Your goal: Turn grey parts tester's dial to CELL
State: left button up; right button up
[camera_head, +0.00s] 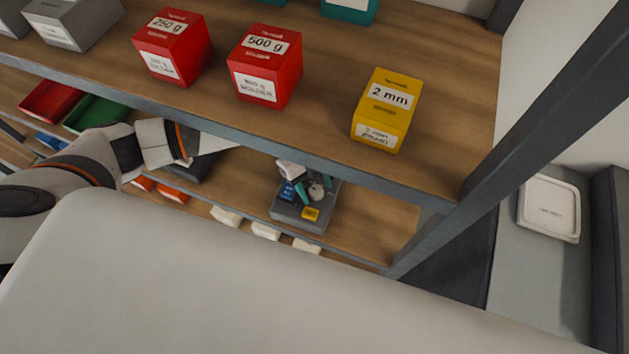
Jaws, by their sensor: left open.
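The grey parts tester (288,212) stands on the lower shelf, below the front edge of the upper shelf. Its top carries a blue part with white marks (287,191), a yellow part (311,213) and a round grey dial (316,191). My left gripper (312,190) reaches in under the upper shelf, with its teal fingertips open on either side of the dial. I cannot tell whether they touch it. The upper shelf hides part of my left arm and the tester's far side. The dial's setting and the CELL mark are too small to read. My right gripper is out of view.
The upper shelf (330,140) overhangs the tester and carries red boxes (265,66) and a yellow box (387,112). A dark shelf post (500,150) stands to the right. Red (48,101) and green (95,113) bins sit at the left.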

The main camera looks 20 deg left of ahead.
pick_arm(q)
jog(key=shift+c, duration=0.2)
jog(key=c, duration=0.9)
jog(key=shift+c, duration=0.2)
